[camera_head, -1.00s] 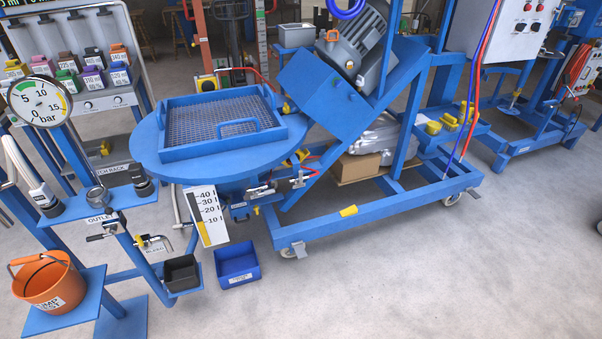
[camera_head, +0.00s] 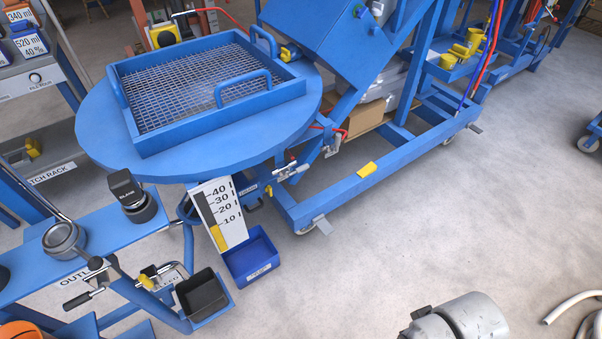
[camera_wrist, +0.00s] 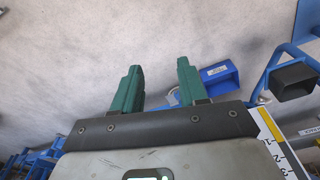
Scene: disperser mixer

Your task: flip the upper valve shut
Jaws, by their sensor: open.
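The frames do not make clear which valve is the upper one. Under the round blue table, a metal valve lever (camera_head: 290,170) sits right of the level scale. A small fitting with a red handle (camera_head: 333,134) is higher and further right. By the OUTLET label, a black-gripped lever (camera_head: 85,297) sticks out left, and a yellow-marked valve (camera_head: 149,275) is beside it. In the wrist view my gripper (camera_wrist: 160,72) is open, its two green fingers apart with nothing between them. It is not seen near any valve.
A round blue table (camera_head: 95,130) carries a mesh tray (camera_head: 128,110). A level scale (camera_head: 210,220), a blue bin (camera_head: 262,262) and a black bin (camera_head: 202,295) are below. A grey part of my arm (camera_head: 455,318) shows at lower right.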

